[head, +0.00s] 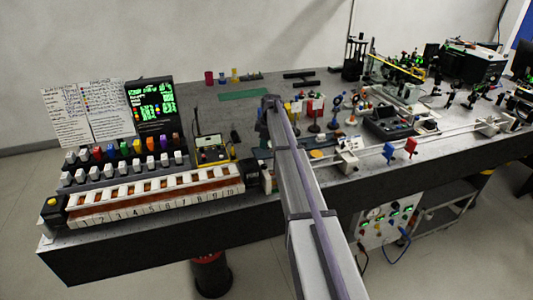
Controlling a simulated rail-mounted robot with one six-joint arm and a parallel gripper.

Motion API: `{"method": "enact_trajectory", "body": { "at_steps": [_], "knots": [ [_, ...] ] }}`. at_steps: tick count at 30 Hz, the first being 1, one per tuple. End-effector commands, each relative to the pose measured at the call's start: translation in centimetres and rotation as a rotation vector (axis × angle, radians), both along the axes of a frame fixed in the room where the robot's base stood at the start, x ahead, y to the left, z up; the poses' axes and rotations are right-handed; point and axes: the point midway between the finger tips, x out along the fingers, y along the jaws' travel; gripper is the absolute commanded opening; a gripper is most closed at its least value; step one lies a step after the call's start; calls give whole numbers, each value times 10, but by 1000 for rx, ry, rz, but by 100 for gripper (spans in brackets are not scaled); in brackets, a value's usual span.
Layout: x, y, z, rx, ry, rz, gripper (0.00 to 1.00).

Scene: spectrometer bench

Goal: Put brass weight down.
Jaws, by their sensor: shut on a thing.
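My arm reaches from the bottom of the head view up over the bench (160,240), to a dark joint near the bench's middle. My gripper cannot be made out; the arm seems to hide it. I cannot make out the brass weight either, so its place and hold do not show. A small flat orange-tan disc (316,154) lies on the bench just right of the arm; I cannot tell what it is.
A numbered rack (155,196) and rows of coloured-capped bottles (125,150) fill the left side. A yellow-framed meter (212,150) stands left of my arm. Rails, coloured stands and optics crowd the right. A green mat (245,95) lies in freer space at the back.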

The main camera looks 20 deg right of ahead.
Motion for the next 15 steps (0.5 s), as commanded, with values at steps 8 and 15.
{"method": "enact_trajectory", "body": {
  "at_steps": [8, 15],
  "knots": [
    [0, 0, -28, 0, 0, 0, 1],
    [0, 0, -34, 0, 0, -1, 1]
  ]
}}
